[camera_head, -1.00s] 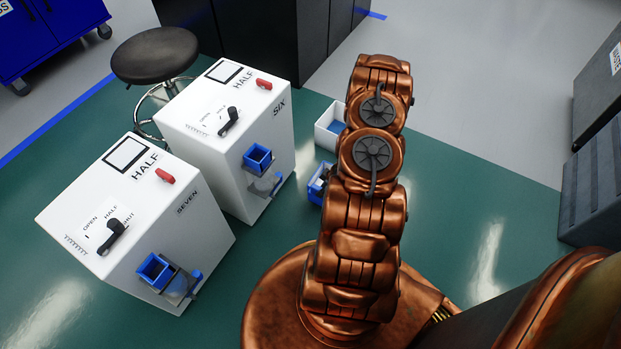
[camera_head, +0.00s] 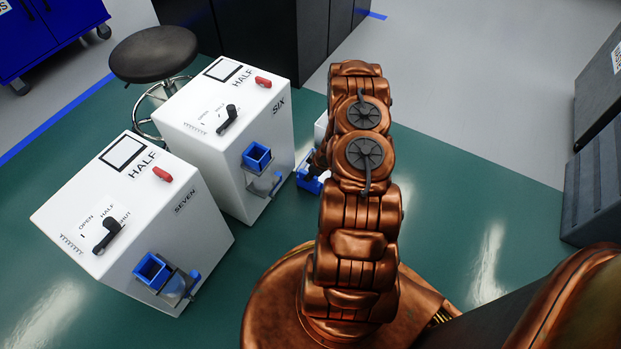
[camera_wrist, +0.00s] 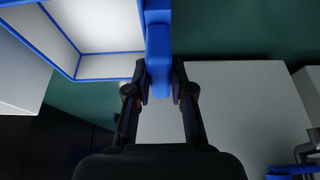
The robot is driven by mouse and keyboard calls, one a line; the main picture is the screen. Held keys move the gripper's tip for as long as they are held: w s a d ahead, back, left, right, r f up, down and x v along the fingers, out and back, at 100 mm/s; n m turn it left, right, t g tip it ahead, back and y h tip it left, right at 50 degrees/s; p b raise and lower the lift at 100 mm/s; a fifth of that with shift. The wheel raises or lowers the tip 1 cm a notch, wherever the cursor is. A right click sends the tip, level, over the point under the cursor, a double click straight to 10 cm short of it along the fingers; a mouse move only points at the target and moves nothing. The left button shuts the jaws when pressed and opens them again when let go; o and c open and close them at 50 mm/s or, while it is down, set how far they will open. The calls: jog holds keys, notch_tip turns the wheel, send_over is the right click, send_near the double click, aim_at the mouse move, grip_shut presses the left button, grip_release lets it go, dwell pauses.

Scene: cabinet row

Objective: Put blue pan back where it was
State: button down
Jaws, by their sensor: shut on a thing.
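The blue pan (camera_wrist: 110,52) has a blue rim and a pale inside, and fills the upper left of the wrist view. My gripper (camera_wrist: 159,88) is shut on its blue handle (camera_wrist: 158,58). In the head view, part of the pan (camera_head: 309,183) shows just right of the white box marked SIX (camera_head: 226,140), held clear of it. My arm hides the rest of the pan and most of the gripper there. The box marked SEVEN (camera_head: 135,225) stands nearer, at the lower left. Both boxes have a blue square spout and a small tray on the front.
A white open bin (camera_head: 321,126) is mostly hidden behind my arm. A black stool (camera_head: 154,54) stands behind the boxes. Dark cabinets (camera_head: 262,35) line the back. The green floor (camera_head: 480,190) at right is open, up to grey units (camera_head: 596,180) at the right edge.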

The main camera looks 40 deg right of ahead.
jog(key=shift+f, duration=1.1)
jog(key=c, duration=1)
grip_release()
